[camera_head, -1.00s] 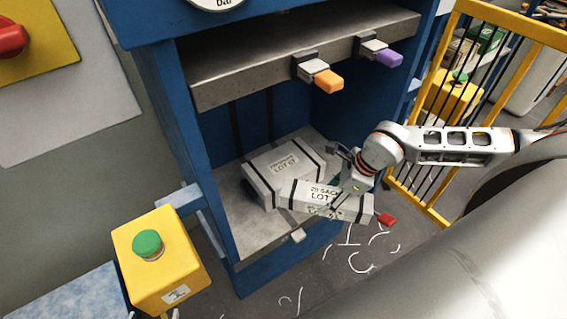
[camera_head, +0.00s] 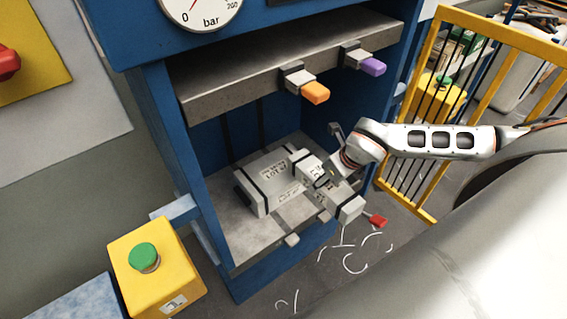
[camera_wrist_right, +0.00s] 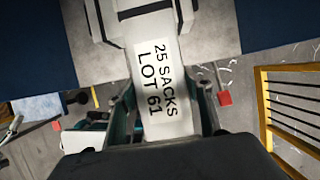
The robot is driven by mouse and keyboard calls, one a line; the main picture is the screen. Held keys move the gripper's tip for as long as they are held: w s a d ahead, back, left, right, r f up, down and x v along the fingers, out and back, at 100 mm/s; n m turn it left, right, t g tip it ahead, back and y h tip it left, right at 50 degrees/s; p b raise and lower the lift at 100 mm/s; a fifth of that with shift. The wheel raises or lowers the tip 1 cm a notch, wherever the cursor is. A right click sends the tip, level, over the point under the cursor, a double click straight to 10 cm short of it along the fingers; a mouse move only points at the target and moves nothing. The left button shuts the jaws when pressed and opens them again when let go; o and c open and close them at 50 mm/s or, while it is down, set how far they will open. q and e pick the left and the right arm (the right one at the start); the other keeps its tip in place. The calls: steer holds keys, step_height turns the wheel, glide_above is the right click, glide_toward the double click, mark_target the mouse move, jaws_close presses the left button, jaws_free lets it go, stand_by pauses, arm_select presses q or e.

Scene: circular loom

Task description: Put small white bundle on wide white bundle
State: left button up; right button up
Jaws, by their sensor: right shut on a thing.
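The wide white bundle (camera_head: 262,192), strapped in black and labelled, lies on the press's lower shelf in the head view. The small white bundle (camera_head: 349,208) is at its right, partly hidden behind my right gripper (camera_head: 328,182). It seems to run from near the wide bundle's right end toward the shelf's front edge. In the right wrist view the small bundle (camera_wrist_right: 155,85), marked "25 SACKS LOT 61", lies between the fingers of my right gripper (camera_wrist_right: 160,110), which is shut on it. Whether it touches the wide bundle cannot be told. My left gripper is out of view.
A grey upper platen (camera_head: 235,88) with orange (camera_head: 315,92) and purple (camera_head: 373,67) handles hangs above. Blue press walls flank the shelf. A red handle (camera_head: 378,220) is at the front right. A yellow fence (camera_head: 410,200) stands right; a yellow button box (camera_head: 155,280) stands front left.

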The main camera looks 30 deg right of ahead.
mark_target(310, 165)
steer(key=w, duration=0.4)
steer(key=w+a, duration=0.1)
steer(key=w, duration=0.1)
steer(key=shift+w+a+r+p, duration=0.1)
steer(key=shift+w+r+p, duration=0.05)
steer(key=shift+w+p, duration=0.2)
steer(key=w+f, duration=0.1)
steer(key=w, duration=0.2)
steer(key=w+f, duration=0.1)
steer(key=w, duration=0.2)
steer(key=w+a+f, duration=0.1)
steer(key=w, duration=0.2)
steer(key=shift+w+a+f+b, duration=0.1)
steer(key=shift+w+b, duration=0.2)
steer(key=shift+w, duration=0.1)
step_height(310, 165, down, 2)
steer(key=shift+f+b, duration=0.25)
steer(key=shift+b, duration=0.65)
steer(key=shift+b+x, duration=0.75)
steer(key=shift+x, duration=0.05)
steer(key=shift+s+f, duration=0.1)
steer(key=o, duration=1.3)
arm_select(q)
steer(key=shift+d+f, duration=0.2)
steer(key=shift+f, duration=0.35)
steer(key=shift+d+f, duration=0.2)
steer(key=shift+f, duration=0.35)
arm_select(e)
steer(key=shift+o, duration=1.1)
